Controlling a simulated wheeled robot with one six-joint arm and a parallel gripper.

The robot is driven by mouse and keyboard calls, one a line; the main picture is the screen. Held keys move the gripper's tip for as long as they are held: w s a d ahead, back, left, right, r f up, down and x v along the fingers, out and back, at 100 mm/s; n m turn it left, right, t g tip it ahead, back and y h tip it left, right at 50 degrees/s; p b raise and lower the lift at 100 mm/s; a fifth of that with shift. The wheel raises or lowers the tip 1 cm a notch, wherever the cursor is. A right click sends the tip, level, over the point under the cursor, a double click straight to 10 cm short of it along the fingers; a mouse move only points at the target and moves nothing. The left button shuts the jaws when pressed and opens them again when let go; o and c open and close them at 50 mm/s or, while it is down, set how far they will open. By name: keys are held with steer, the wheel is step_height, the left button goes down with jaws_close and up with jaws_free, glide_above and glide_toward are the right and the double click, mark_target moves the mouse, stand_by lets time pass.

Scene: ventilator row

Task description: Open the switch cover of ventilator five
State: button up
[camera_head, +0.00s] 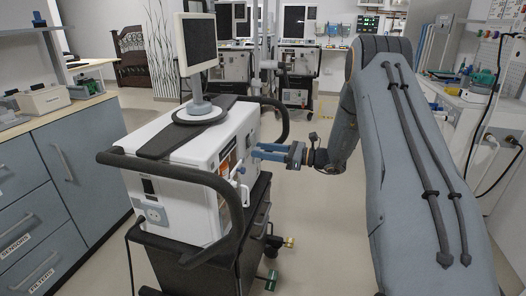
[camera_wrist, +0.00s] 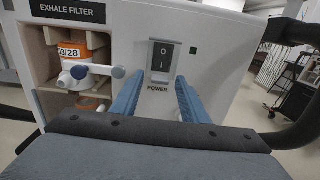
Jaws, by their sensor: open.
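A white ventilator (camera_head: 180,205) on a dark cart stands in front of me; no number shows on it. In the wrist view its side panel has a dark rocker switch (camera_wrist: 161,62) marked O and I, with a pale surround and the word POWER below. I cannot make out a separate cover or its hinge. My gripper (camera_head: 254,153) reaches the ventilator's right side from the right. In the wrist view my gripper (camera_wrist: 163,84) is open and empty, its blue fingers below and on either side of the switch. I cannot tell whether they touch the panel.
An exhale filter bay (camera_wrist: 75,55) with an orange-banded canister and a blue-capped port is left of the switch. A dark handlebar (camera_head: 205,185) curves around the ventilator. Drawers (camera_head: 40,190) stand left, a cluttered counter (camera_head: 465,95) right, more ventilators (camera_head: 297,60) behind.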

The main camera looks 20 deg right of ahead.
jaws_close()
steer(key=shift+s+d+r, duration=0.1)
steer(key=shift+r, duration=0.05)
steer(key=h+p, duration=0.1)
steer(key=d+r+g+h+p, duration=0.1)
steer(key=p, duration=0.1)
steer(key=s+r+g+h+p, duration=0.1)
steer(key=p, duration=0.1)
steer(key=shift+d+r+h, duration=0.15)
steer(key=shift+d+h, duration=0.1)
steer(key=shift+h, duration=0.15)
steer(key=g+h+p, duration=0.6)
steer(key=h+p, duration=0.3)
steer(key=p, duration=0.3)
glide_toward(254, 148)
steer(key=s+d+f, duration=0.2)
steer(key=d, duration=0.1)
steer(key=shift+w+a+r+g+h, duration=0.1)
steer(key=shift+a+r+g+h, duration=0.1)
steer(key=shift+r+h, duration=0.25)
steer(key=shift+w+a+r+g+h, duration=0.1)
steer(key=shift+r+g+h, duration=0.1)
steer(key=shift+h, duration=0.45)
